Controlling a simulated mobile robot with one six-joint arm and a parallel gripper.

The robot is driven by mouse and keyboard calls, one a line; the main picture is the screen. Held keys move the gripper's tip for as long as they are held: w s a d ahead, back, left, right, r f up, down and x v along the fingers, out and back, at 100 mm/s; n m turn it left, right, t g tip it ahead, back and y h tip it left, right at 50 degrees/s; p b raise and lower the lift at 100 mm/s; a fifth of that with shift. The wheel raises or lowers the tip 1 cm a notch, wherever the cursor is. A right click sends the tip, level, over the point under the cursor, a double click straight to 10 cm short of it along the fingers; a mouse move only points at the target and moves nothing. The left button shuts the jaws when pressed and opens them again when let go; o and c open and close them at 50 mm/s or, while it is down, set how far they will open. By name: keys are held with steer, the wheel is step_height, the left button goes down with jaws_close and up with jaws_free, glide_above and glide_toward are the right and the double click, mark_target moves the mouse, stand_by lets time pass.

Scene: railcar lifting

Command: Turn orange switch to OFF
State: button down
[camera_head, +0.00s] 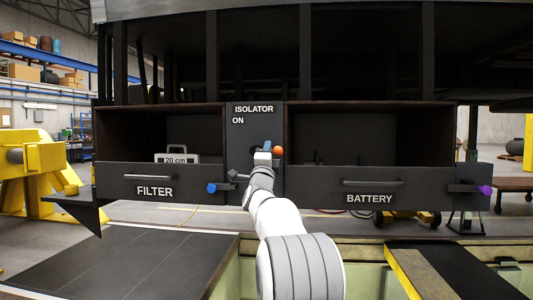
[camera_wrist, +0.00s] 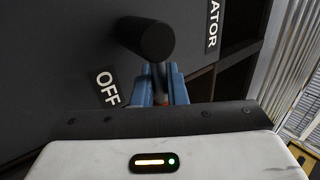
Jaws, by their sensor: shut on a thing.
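A black round hub (camera_wrist: 145,38) stands just beyond the fingertips. The OFF label (camera_wrist: 107,88) is left of the fingers in the wrist view. The ON label (camera_head: 238,120) is up and left of the switch in the head view, where my arm hides the lower panel.
The filter drawer (camera_head: 120,179), holding a grey 20 cm box (camera_head: 177,158), is at left with a blue knob (camera_head: 212,188). The battery drawer (camera_head: 420,197), with a purple knob (camera_head: 486,190), is at right. A yellow machine (camera_head: 35,165) stands far left.

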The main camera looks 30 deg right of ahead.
steer(key=shift+w+a+f, duration=0.15)
steer(key=shift+a+f, duration=0.05)
steer(key=shift+f, duration=0.05)
steer(key=c, duration=1.9)
jaws_free()
steer(key=shift+o, duration=1.8)
steer(key=shift+d, duration=0.2)
steer(key=shift+s+r, duration=0.1)
steer(key=shift+s, duration=0.1)
steer(key=b+v, duration=0.1)
steer(key=v, duration=0.7)
steer(key=shift+w+r, duration=0.1)
